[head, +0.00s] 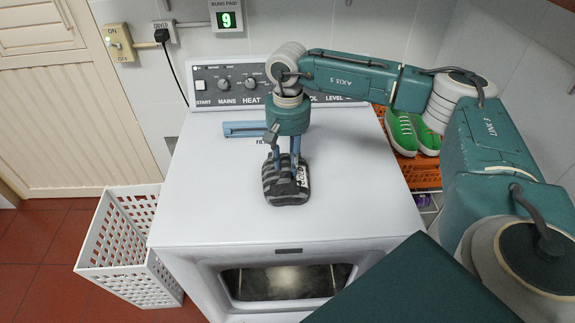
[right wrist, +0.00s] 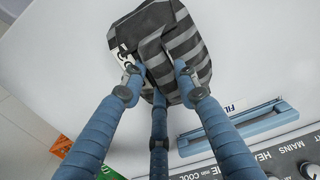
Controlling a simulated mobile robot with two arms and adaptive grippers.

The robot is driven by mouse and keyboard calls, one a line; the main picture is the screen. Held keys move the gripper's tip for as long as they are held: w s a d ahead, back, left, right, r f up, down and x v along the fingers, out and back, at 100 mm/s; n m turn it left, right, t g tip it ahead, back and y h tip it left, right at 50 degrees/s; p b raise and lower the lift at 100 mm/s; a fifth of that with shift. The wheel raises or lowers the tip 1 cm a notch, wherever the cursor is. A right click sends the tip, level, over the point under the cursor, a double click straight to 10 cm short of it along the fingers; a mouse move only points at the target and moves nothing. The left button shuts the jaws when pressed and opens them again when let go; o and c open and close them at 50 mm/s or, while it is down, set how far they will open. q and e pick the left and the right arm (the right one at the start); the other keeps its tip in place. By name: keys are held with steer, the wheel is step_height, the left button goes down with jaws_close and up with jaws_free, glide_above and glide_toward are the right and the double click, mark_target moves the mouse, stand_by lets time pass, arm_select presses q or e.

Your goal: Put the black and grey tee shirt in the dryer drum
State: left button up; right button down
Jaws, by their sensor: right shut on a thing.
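The black and grey striped tee shirt (head: 286,192), folded into a small bundle with white lettering, lies on the white top of the dryer (head: 350,200). The right wrist view shows the shirt (right wrist: 185,30) pinched between the fingers of the gripper (right wrist: 158,80). The dryer drum (head: 285,283) shows as a dim metallic interior in the dryer's front. I cannot tell whether glass covers it. My left gripper is not in view.
A white perforated basket (head: 125,235) stands on the red floor left of the dryer. Green shoes (head: 410,133) sit on an orange crate (head: 422,172) at the right. The control panel (head: 235,83) runs along the dryer's back. Most of the dryer top is clear.

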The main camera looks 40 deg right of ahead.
step_height(320, 180, up, 19)
steer(key=b, duration=0.3)
steer(key=s+a+f+n, duration=0.6)
steer(key=s+a+f, duration=0.9)
steer(key=s+f, duration=0.1)
steer(key=shift+f, duration=0.3)
steer(key=shift+r, duration=0.1)
